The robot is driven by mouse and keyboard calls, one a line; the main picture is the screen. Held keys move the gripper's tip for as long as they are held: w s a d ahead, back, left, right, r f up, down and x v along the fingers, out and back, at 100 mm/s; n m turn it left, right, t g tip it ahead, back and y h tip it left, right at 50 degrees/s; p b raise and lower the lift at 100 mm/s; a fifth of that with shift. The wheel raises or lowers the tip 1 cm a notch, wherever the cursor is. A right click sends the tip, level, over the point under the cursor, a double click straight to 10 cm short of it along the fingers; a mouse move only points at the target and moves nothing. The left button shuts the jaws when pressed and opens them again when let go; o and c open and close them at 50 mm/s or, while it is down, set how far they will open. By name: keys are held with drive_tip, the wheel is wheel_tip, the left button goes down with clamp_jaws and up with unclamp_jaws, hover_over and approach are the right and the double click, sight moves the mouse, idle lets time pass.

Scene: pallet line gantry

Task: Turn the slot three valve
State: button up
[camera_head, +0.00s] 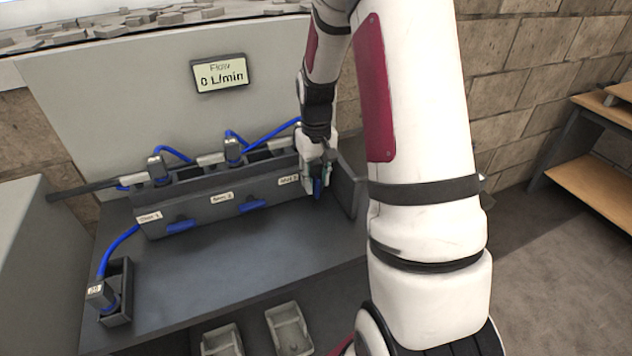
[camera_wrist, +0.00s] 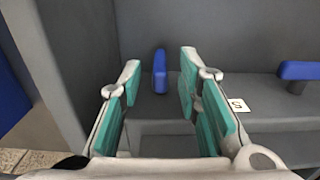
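The slot three valve has a blue handle (camera_head: 317,188) at the right end of the dark grey slotted block (camera_head: 215,209). It stands upright in the head view, unlike the two sideways handles of slots one (camera_head: 180,226) and two (camera_head: 253,205). My gripper (camera_head: 316,180) is at the slot three handle. In the wrist view the handle (camera_wrist: 160,71) lies between the two teal-padded fingertips (camera_wrist: 158,82), lengthwise with them. A gap shows on both sides, so the fingers are open. The slot two handle (camera_wrist: 300,70) is sideways at the right.
A flow display (camera_head: 219,74) reads 0 L/min. Connectors with blue hoses stand in slots one (camera_head: 158,171) and two (camera_head: 232,151). Another connector (camera_head: 101,293) sits in a holder at the front left. Two grey trays (camera_head: 289,330) lie below the bench. A side wall (camera_head: 346,187) stands close right of my gripper.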

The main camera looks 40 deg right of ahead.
drive_tip(key=shift+f, duration=0.7)
clamp_jaws()
